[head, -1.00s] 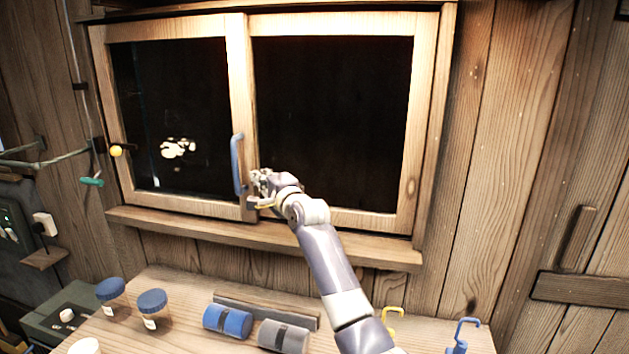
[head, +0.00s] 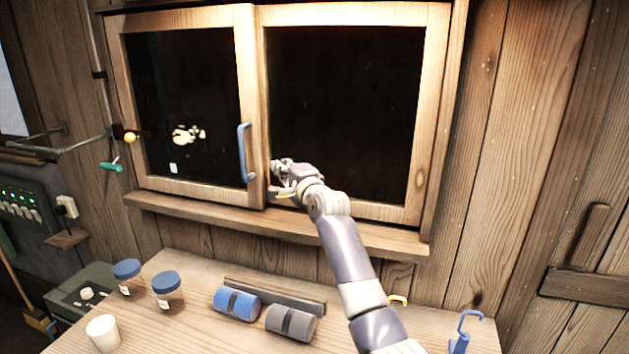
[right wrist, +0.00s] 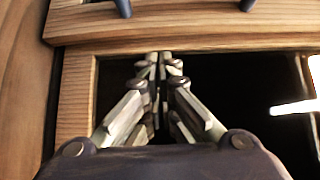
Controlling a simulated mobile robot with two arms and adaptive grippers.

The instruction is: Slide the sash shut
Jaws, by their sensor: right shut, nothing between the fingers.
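The wooden sash (head: 249,80) stands on the left side of the window, with a dark pane and a blue upright handle (head: 245,152) on its right stile. In the right wrist view the sash's stile (right wrist: 200,28) runs across the top, with the blue handle's ends (right wrist: 122,8) above it. My right gripper (head: 276,178) is just right of the stile, low in front of the right pane. Its fingers (right wrist: 160,58) are shut and empty, with tips close to the stile's edge; I cannot tell whether they touch. My left gripper is not in view.
A sill (head: 290,229) runs under the window. The bench (head: 205,325) below holds blue-lidded jars (head: 167,290), a white cup (head: 103,333), blue and grey cylinders (head: 290,322), and hooks (head: 467,325).

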